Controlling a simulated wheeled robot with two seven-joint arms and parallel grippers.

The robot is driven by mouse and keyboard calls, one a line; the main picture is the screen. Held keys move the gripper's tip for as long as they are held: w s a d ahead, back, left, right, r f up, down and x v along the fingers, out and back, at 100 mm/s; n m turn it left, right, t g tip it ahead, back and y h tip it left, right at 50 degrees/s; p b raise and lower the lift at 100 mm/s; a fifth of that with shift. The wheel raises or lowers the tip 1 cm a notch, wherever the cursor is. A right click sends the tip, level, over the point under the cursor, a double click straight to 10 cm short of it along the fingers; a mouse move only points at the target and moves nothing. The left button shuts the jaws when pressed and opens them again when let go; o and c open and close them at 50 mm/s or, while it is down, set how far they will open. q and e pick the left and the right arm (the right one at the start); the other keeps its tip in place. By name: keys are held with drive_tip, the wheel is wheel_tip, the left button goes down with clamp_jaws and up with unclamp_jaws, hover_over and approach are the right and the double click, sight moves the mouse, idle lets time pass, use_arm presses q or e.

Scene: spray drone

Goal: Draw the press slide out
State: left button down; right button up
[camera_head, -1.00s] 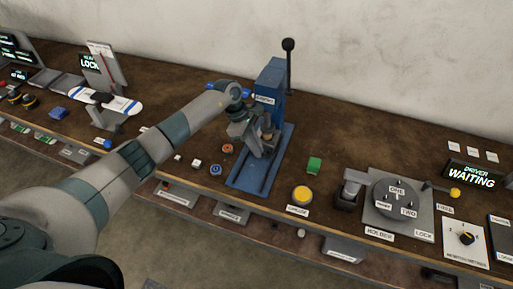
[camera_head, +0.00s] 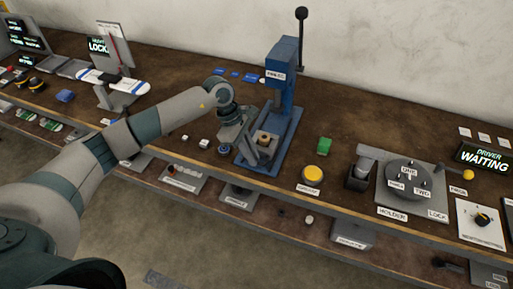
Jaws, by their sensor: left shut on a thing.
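The blue press (camera_head: 283,85) stands upright at the back of the bench, with a black-knobbed lever at its top. Its blue base (camera_head: 282,150) runs toward the bench's front edge. The slide (camera_head: 262,149), a grey piece carrying a tan, round part (camera_head: 263,137), sits on the base in front of the press column. My left gripper (camera_head: 249,147) reaches in from the left and is shut at the slide's near left side; its fingertips are partly hidden. My right gripper is not in view.
A round fixture (camera_head: 407,176) stands farther right. Small round parts (camera_head: 225,149) lie left of the base, under my arm. A lower shelf runs below.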

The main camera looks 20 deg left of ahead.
use_arm(q)
drive_tip(key=shift+s+f, duration=0.1)
drive_tip(key=shift+s, duration=1.2)
drive_tip(key=c, duration=2.1)
unclamp_jaws()
drive_tip(key=shift+o, duration=1.3)
drive_tip(key=shift+s, duration=0.15)
drive_tip(key=shift+a, duration=0.1)
